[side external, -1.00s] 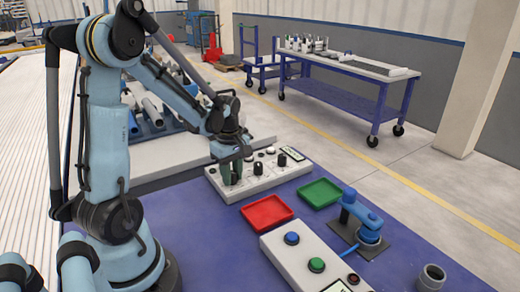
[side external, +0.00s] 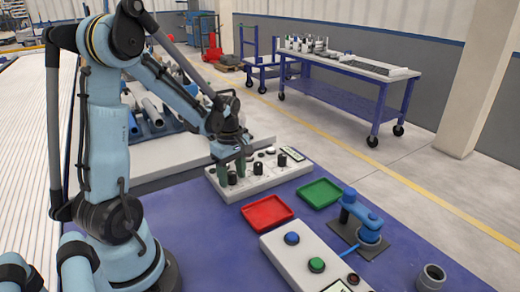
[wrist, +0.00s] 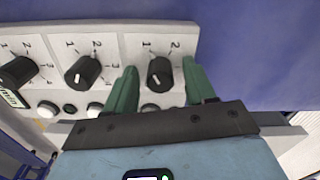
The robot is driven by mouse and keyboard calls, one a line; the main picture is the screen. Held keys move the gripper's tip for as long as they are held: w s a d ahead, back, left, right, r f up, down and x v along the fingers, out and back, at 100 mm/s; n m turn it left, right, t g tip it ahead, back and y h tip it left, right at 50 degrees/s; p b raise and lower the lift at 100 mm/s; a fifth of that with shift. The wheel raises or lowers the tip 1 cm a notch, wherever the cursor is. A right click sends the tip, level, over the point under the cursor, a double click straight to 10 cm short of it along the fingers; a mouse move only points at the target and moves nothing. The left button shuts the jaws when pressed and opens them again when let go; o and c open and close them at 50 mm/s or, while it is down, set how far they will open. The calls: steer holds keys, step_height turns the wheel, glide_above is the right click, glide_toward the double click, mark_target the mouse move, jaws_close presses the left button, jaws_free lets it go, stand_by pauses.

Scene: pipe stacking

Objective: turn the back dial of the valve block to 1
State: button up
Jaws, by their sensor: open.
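The white valve block (side external: 262,180) lies on the blue table and carries a row of black dials. My gripper (side external: 231,170) is over the block's left end in the side view. Its green fingers are open on either side of the end dial (side external: 232,178). In the wrist view my gripper (wrist: 160,85) has one finger left and one right of this dial (wrist: 160,73), with gaps on both sides. Numbers 1 and 2 show above the dial; its lower surroundings are partly hidden. Its exact pointer setting is too small to tell. A middle dial (wrist: 82,72) and another dial (wrist: 18,72) stand to the left.
Small round buttons or lamps (wrist: 47,110) line the block beside the dials. A red tray (side external: 267,212) and a green tray (side external: 320,193) lie close in front of it. A button box (side external: 300,252) and a blue clamp-like fixture (side external: 362,218) stand nearer the camera.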

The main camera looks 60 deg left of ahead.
mark_target(232, 173)
steer(key=shift+r, duration=0.1)
step_height(232, 173, up, 12)
stand_by(0.6)
steer(key=d+f+m+t, duration=0.1)
steer(key=d+m+t, duration=0.6)
steer(key=d+m, duration=1.1)
steer(key=shift+s+f+m, duration=0.25)
steer(key=shift+f+m, duration=0.1)
steer(key=shift+m, duration=0.85)
steer(key=shift+c, duration=0.2)
